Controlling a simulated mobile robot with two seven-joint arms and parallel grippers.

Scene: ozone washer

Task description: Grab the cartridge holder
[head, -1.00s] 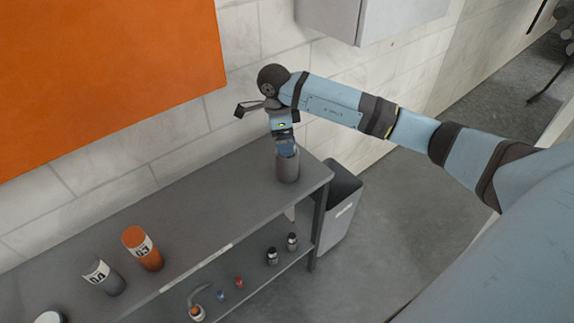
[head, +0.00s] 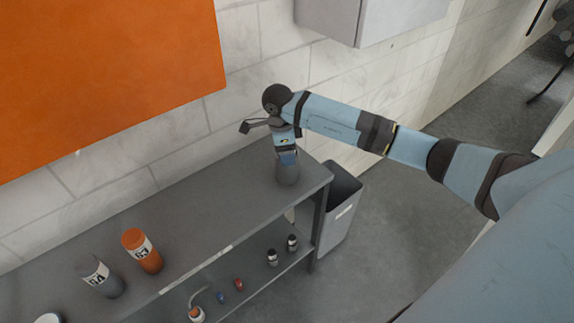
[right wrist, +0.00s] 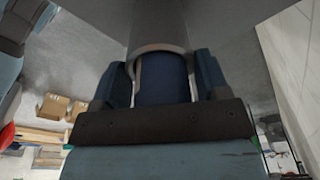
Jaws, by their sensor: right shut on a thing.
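The cartridge holder is a grey cylinder (head: 287,174) standing upright near the right end of the grey shelf's top. In the head view my right gripper (head: 287,159) reaches down onto it from above. In the right wrist view the holder's rim (right wrist: 160,50) lies between the two dark fingers of my right gripper (right wrist: 162,72), with a dark blue inside showing. The gripper is shut on the holder. Part of the holder's upper edge is hidden by the gripper. My left gripper is not in view.
The grey shelf (head: 200,215) also bears an orange canister marked 03 (head: 141,250) and a grey canister marked 04 (head: 100,277). Small bottles (head: 272,257) stand on the lower shelf. A grey bin (head: 340,207) stands right of the shelf. The wall is close behind.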

